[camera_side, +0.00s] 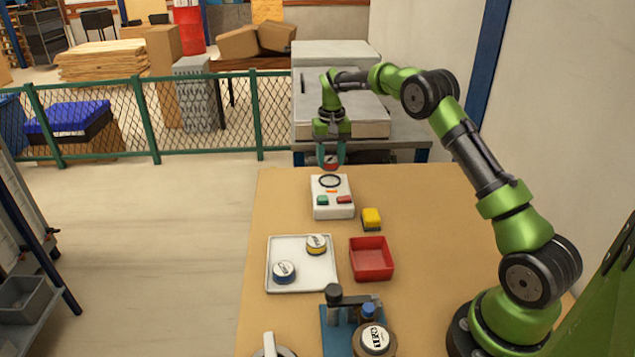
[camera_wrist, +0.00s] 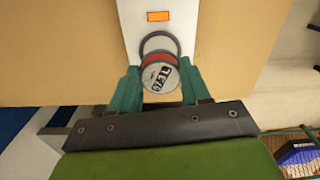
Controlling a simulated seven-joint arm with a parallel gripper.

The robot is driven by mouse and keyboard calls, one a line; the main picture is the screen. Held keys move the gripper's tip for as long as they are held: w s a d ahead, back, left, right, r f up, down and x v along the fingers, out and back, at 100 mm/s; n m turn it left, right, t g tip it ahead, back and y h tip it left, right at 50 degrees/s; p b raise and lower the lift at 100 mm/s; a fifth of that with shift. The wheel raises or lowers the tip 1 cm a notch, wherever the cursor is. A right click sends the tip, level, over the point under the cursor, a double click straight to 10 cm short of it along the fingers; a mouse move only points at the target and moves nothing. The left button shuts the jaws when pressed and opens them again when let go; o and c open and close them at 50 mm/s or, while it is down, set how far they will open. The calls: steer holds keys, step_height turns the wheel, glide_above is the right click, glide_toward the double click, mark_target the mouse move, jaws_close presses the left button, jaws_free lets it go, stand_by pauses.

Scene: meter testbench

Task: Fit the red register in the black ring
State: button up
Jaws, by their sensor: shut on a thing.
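The red register (camera_wrist: 161,76) is a short round piece with a red band and a pale, dark-lettered face. My gripper (camera_side: 331,163) is shut on it; the teal fingers (camera_wrist: 160,87) stand on either side of it in the wrist view. In the side view the red register (camera_side: 331,166) shows between the fingertips, just behind and above the black ring (camera_side: 330,181). The black ring lies on top of a white box at the table's far end. In the wrist view the register covers the near part of the black ring (camera_wrist: 159,34).
The white box (camera_side: 333,207) has a green and a red button in front of the ring. A yellow block (camera_side: 371,218), a red bin (camera_side: 371,274) and a white tray (camera_side: 273,247) with two registers stand nearer. A blue fixture (camera_side: 338,340) is at the front.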

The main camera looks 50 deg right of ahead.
mark_target(330, 170)
steer(key=shift+f, duration=2.15)
stand_by(1.4)
steer(key=o, duration=1.4)
steer(key=shift+r, duration=0.15)
steer(key=shift+r, duration=3.4)
